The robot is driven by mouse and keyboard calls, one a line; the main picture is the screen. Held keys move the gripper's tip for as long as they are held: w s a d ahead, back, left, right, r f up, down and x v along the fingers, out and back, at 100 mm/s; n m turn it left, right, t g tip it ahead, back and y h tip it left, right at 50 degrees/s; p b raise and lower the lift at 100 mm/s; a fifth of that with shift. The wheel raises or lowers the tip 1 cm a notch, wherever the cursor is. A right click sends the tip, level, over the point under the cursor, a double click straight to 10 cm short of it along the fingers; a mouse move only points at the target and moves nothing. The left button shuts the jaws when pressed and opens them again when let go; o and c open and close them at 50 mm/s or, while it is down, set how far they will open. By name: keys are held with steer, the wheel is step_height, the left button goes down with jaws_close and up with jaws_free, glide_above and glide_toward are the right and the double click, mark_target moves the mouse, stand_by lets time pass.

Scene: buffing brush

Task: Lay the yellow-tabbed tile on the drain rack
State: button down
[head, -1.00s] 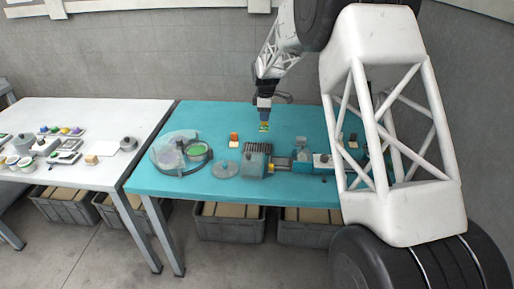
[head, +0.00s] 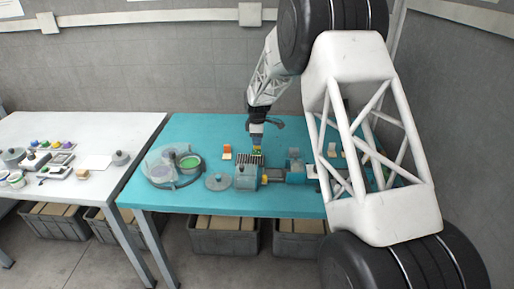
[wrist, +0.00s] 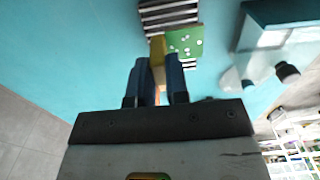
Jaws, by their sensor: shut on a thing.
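The tile (wrist: 184,42) is green with white dots, and its yellow tab (wrist: 157,48) sits between the fingers of my gripper (wrist: 158,66). My gripper is shut on the tab. In the head view the tile (head: 257,151) is a small green and yellow patch below my gripper (head: 256,147). The drain rack (wrist: 168,14) shows as dark and light slats beyond the tile in the wrist view. In the head view the rack (head: 248,159) is just below the tile, behind a grey-blue block. I cannot tell whether the tile touches the slats.
The rack stands on the teal table (head: 200,202). A grey-blue machine block (head: 246,178) stands in front of it, with a bench machine to the right. A grey disc (head: 218,182) and a round tray (head: 174,168) lie left. An orange-fronted block (head: 227,152) is near the rack.

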mark_target(257, 149)
steer(key=shift+f, duration=1.85)
steer(key=shift+f, duration=0.15)
steer(key=c, duration=1.1)
jaws_free()
step_height(257, 149, up, 12)
steer(key=shift+r, duration=0.15)
steer(key=shift+r, duration=0.1)
